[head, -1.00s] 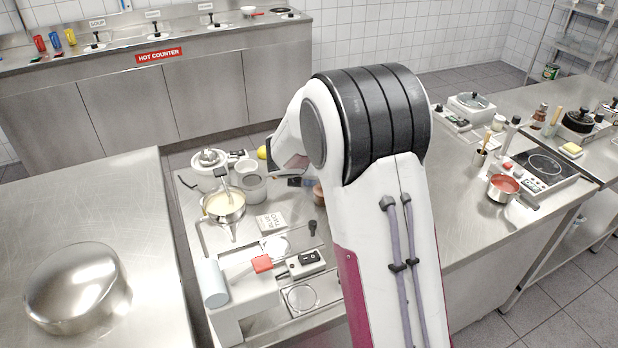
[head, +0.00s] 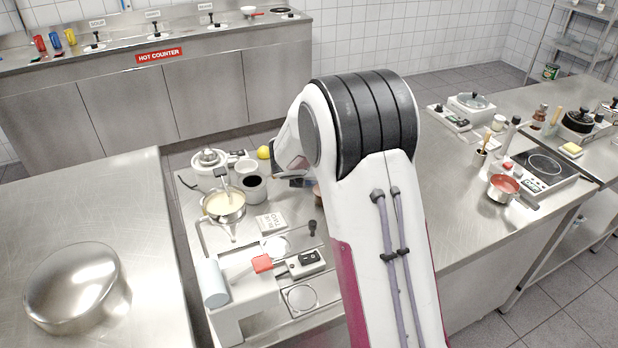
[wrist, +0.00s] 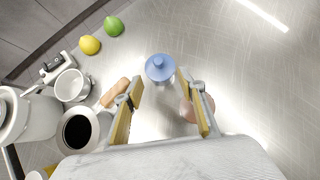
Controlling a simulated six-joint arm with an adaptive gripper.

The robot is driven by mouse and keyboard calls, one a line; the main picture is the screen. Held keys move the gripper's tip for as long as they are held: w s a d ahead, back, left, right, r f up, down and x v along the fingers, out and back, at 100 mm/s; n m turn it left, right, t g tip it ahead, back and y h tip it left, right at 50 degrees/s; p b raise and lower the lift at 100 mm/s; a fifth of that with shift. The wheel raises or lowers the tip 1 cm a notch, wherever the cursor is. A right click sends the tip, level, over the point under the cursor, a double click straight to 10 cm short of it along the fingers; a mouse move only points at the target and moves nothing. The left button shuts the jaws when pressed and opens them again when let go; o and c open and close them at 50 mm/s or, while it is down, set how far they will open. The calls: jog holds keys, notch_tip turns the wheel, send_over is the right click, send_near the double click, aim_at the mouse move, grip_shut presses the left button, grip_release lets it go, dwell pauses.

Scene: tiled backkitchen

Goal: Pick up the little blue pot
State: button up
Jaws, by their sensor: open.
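The little blue pot (wrist: 159,68) stands on the steel table in the wrist view, with a small knob on its round lid. My gripper (wrist: 168,88) is open and empty, and its two yellowish fingers point toward the pot. The pot lies just beyond the fingertips, a little left of the middle between them. The gap between fingers and pot in depth is hard to tell. In the head view my arm hides the pot.
A yellow lemon (wrist: 90,45) and a green lime (wrist: 113,26) lie at the upper left. A white cup (wrist: 71,86) and a container with dark contents (wrist: 78,130) stand left of the fingers. A brownish object shows beside each finger. The table (wrist: 235,65) is clear at upper right.

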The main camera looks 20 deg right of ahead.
jog(key=shift+x, duration=2.55)
jog(key=shift+d+r, duration=0.1)
grip_shut()
